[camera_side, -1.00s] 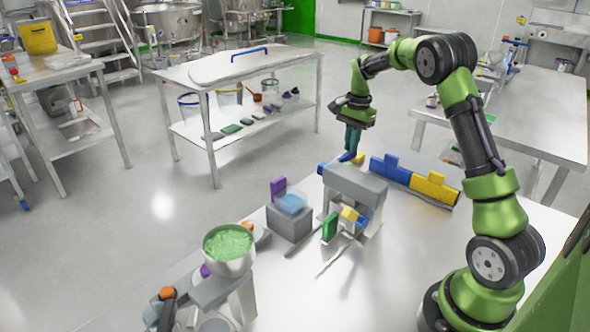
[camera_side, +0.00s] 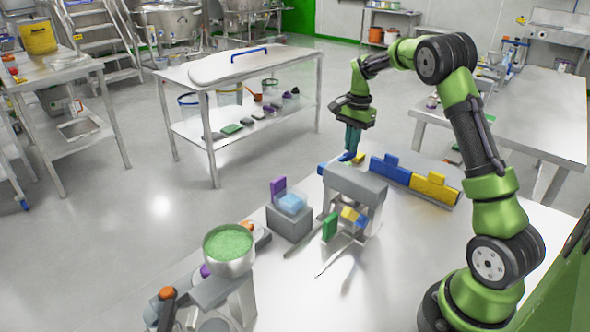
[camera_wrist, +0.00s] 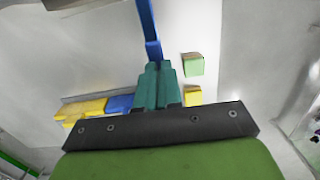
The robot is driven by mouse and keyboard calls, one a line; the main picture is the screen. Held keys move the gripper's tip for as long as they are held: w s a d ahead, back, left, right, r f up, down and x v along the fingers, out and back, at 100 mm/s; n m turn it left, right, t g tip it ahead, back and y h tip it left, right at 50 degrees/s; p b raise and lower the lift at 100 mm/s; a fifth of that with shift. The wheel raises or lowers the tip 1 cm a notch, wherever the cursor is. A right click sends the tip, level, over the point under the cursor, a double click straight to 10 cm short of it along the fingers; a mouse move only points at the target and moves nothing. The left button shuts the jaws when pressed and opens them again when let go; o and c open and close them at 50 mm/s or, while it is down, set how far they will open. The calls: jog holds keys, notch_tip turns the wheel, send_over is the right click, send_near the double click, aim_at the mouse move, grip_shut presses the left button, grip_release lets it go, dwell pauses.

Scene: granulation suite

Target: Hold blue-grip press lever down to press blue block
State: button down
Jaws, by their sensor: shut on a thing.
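The press (camera_side: 355,183) is a grey block on legs, standing on the pale table. My gripper (camera_side: 352,154) is behind it, pointing down, with teal fingers shut on the blue lever grip (camera_side: 346,158). In the wrist view the blue lever (camera_wrist: 147,22) runs from between the teal fingertips (camera_wrist: 153,66) towards the top edge. Under the press, a yellow piece (camera_side: 349,214) sits tilted, with a blue piece (camera_side: 362,221) beside it and a green plate (camera_side: 330,226) at the front. I cannot tell whether the blue piece is being pressed.
A blue fixture (camera_side: 390,173) and a yellow fixture (camera_side: 434,188) stand right of the press. Left of it are a grey stand (camera_side: 289,222) with a light-blue block and a bowl of green granules (camera_side: 228,242). A small green block (camera_wrist: 193,64) lies near my fingers.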

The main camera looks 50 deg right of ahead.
jog(key=shift+s+d+f, duration=0.35)
jog(key=shift+s+f, duration=0.05)
jog(key=shift+f, duration=0.15)
notch_tip(320, 180, up, 15)
jog(key=shift+w+d, duration=0.4)
jog(key=shift+d, duration=0.05)
jog(key=s+a+n+t, duration=0.2)
jog(key=s+a+n, duration=0.2)
jog(key=a, duration=0.5)
jog(key=s+a+f+n+t, duration=0.1)
jog(key=s+a+n+t, duration=0.1)
jog(key=s+a+n, duration=0.3)
jog(key=s+a+n+t+y, duration=0.1)
jog(key=s+a+n+t, duration=0.2)
jog(key=s+a, duration=0.7)
jog(key=a+n, duration=0.2)
jog(key=a, duration=0.2)
jog(key=shift+s+a+f, duration=0.15)
jog(key=shift+a+f, duration=0.15)
jog(key=shift+a, duration=0.1)
